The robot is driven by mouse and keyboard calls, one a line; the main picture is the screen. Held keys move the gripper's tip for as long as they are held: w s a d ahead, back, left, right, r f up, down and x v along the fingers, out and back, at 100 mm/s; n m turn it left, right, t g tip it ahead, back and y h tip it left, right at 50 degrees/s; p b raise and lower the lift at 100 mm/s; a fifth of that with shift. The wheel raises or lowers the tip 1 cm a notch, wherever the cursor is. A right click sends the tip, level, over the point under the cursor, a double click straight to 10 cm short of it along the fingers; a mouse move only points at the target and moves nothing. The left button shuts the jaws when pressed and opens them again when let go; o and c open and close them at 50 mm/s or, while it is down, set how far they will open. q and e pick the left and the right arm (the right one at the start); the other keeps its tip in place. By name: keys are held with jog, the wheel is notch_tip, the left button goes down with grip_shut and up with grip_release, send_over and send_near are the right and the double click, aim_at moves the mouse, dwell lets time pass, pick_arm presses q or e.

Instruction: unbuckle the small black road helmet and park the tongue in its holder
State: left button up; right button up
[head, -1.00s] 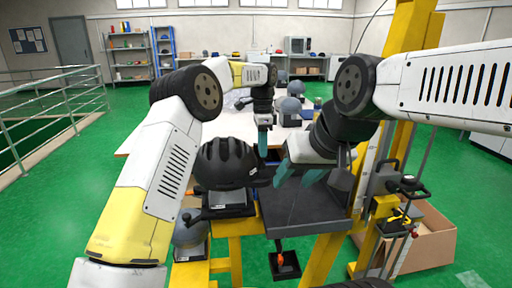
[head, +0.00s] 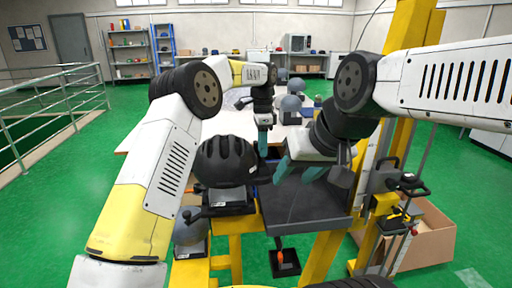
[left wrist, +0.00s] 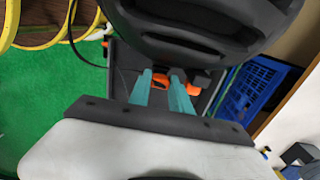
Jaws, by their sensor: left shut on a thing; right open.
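The black helmet (head: 226,160) sits on a dark stand left of centre in the head view; its dark shell also fills the top of the left wrist view (left wrist: 200,30). My left gripper (head: 263,146) is behind and right of the helmet, fingers pointing down. In the left wrist view its teal fingers (left wrist: 163,92) are shut on a small part just below the helmet shell. An orange piece (left wrist: 190,89) shows around the fingertips; I cannot tell whether it is held or lies behind. The strap, tongue and holder cannot be made out. My right gripper (head: 298,170) is open and empty above a dark plate.
The dark plate (head: 305,207) lies right of the helmet on a yellow frame. A small black tray (head: 285,263) with an orange item is below it. A yellow column (head: 400,45) rises at the right, near a cardboard box (head: 435,243). A blue crate (left wrist: 255,90) shows in the left wrist view.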

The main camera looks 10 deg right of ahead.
pick_arm(q)
jog(key=shift+f, duration=0.5)
dwell(0.5)
jog(key=o, duration=1.1)
jog(key=shift+c, duration=0.2)
jog(key=d+r, duration=0.3)
jog(key=r, duration=0.7)
dwell(0.6)
